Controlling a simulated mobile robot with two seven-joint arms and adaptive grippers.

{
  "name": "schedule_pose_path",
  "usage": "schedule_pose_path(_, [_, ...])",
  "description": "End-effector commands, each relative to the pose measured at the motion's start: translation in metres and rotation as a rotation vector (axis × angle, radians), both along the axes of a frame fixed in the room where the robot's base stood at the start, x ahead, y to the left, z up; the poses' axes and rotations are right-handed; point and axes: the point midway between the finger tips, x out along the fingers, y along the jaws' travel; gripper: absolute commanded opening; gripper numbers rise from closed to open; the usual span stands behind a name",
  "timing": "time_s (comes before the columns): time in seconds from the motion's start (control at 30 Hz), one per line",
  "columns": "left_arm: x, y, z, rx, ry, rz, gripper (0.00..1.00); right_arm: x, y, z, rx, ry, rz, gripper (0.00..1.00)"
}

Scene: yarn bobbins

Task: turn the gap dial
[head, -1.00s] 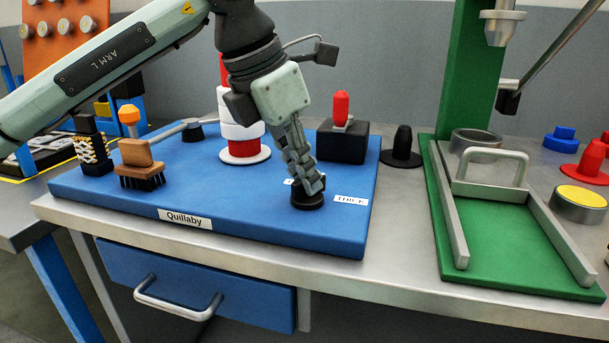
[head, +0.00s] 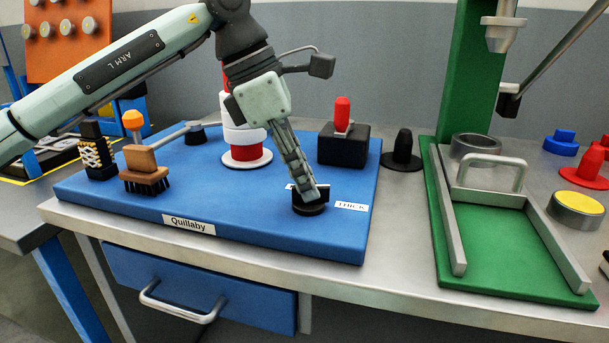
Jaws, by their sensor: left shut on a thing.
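The gap dial (head: 310,209) is a small black round knob on the front right of the blue Quillaby board (head: 240,225). A white label reading THICK (head: 351,206) lies to its right. A second white label behind the dial is mostly hidden by my fingers. My left gripper (head: 311,194) points down at the dial, its fingers shut on the dial's upper part. The fingers hide part of the dial. My right gripper is not in the head view.
On the board stand a red and white spool (head: 245,140), a black block with a red knob (head: 343,145), and a wooden brush (head: 144,170). A green press (head: 520,250) stands to the right. A black bobbin (head: 402,150) sits between them.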

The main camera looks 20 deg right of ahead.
Motion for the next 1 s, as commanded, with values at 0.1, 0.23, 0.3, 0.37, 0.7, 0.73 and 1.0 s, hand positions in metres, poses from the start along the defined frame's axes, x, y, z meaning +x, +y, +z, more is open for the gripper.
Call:
schedule_pose_path(0.1, [0.000,0.000,0.000,0.000,-0.002,-0.005,0.00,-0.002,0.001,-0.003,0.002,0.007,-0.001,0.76])
schedule_pose_path(0.23, [0.000,0.000,0.000,0.000,-0.002,-0.005,0.00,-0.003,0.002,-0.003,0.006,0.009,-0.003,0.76])
schedule_pose_path(0.3, [0.000,0.000,0.000,0.000,-0.002,-0.005,0.00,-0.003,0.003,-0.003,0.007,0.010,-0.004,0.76])
schedule_pose_path(0.37, [0.000,0.000,0.000,0.000,-0.002,-0.005,0.00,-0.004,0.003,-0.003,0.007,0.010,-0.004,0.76])
schedule_pose_path(0.7, [0.000,0.000,0.000,0.001,-0.001,-0.003,0.31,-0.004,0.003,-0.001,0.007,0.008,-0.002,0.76])
schedule_pose_path(0.73, [0.000,0.000,0.000,0.000,-0.001,-0.003,0.31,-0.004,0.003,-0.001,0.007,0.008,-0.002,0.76])
schedule_pose_path(1.0, [0.003,0.007,0.017,-0.001,-0.004,0.001,0.31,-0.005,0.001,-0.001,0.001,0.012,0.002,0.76])
